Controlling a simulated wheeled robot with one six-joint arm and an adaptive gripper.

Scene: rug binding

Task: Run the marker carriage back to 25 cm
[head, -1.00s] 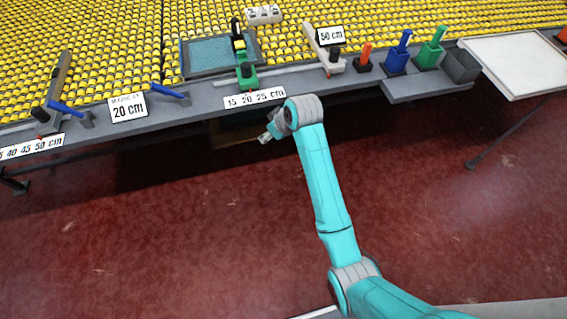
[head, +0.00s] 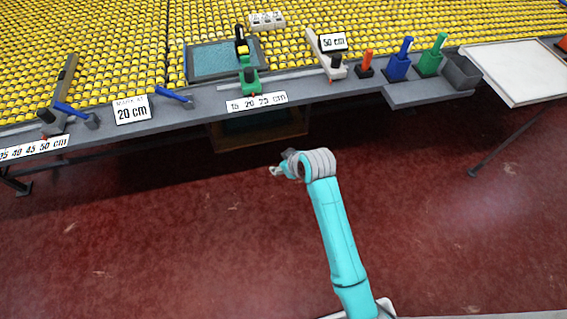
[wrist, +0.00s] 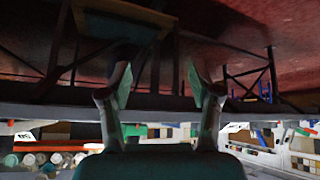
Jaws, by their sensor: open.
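A green carriage (head: 249,78) with a black top part sits on the rail at the bench front, in the head view. Its small red pointer is above the white 15 20 25 cm scale (head: 257,102), seemingly near 20; the exact reading is too small to tell. A sign reading 20 cm (head: 131,110) stands left of it. My gripper (head: 274,171) is in front of the bench, below and clear of the carriage, and empty. In the wrist view its two fingers (wrist: 160,82) are spread apart, with the bench edge beyond them.
A grey arm with a black knob (head: 45,116) stands at the left scale. Blue levers (head: 174,96), a white arm by a 50 cm sign (head: 333,42), coloured holders (head: 398,66) and a grey bin (head: 461,72) line the bench. The red floor in front is clear.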

